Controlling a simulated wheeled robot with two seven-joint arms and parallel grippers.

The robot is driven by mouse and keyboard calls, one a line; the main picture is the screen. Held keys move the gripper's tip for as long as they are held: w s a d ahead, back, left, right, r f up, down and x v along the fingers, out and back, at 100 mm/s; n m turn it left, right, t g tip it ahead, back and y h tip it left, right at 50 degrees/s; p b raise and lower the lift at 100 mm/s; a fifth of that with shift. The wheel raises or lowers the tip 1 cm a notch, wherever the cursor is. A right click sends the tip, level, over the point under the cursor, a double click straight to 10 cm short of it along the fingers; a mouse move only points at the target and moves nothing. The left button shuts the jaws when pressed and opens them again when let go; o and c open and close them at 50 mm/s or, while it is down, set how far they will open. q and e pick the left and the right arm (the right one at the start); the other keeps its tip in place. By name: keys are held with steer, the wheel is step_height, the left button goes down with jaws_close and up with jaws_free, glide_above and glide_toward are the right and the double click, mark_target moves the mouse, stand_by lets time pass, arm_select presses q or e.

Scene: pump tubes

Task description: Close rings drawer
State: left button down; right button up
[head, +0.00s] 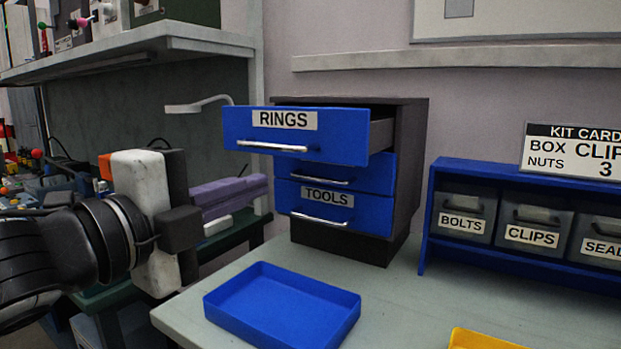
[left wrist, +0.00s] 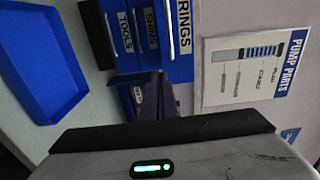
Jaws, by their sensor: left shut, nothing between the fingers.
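The rings drawer (head: 342,138) is the top drawer of a dark cabinet and is pulled well out. Its blue front has a RINGS label and a silver handle (head: 272,147). Its front also shows at the top of the left wrist view (left wrist: 182,47), turned sideways. My left gripper (head: 262,187) has purple fingers, shut and empty. They point right, below and left of the drawer front in the head view, apart from its handle. The fingers also show in the left wrist view (left wrist: 154,92). My right gripper is not in view.
Two lower drawers, the middle one (head: 370,172) and TOOLS (head: 370,213), look shut. A blue tray (head: 335,326) lies on the table before the cabinet (head: 412,150). A blue rack (head: 428,215) with labelled bins stands right. A wall shelf (head: 210,45) is upper left.

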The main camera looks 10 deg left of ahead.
arm_select(q)
glide_toward(319, 161)
steer(key=x, duration=0.5)
steer(key=shift+w+d, duration=0.3)
steer(key=shift+w, duration=0.35)
steer(key=shift+w+a, duration=0.1)
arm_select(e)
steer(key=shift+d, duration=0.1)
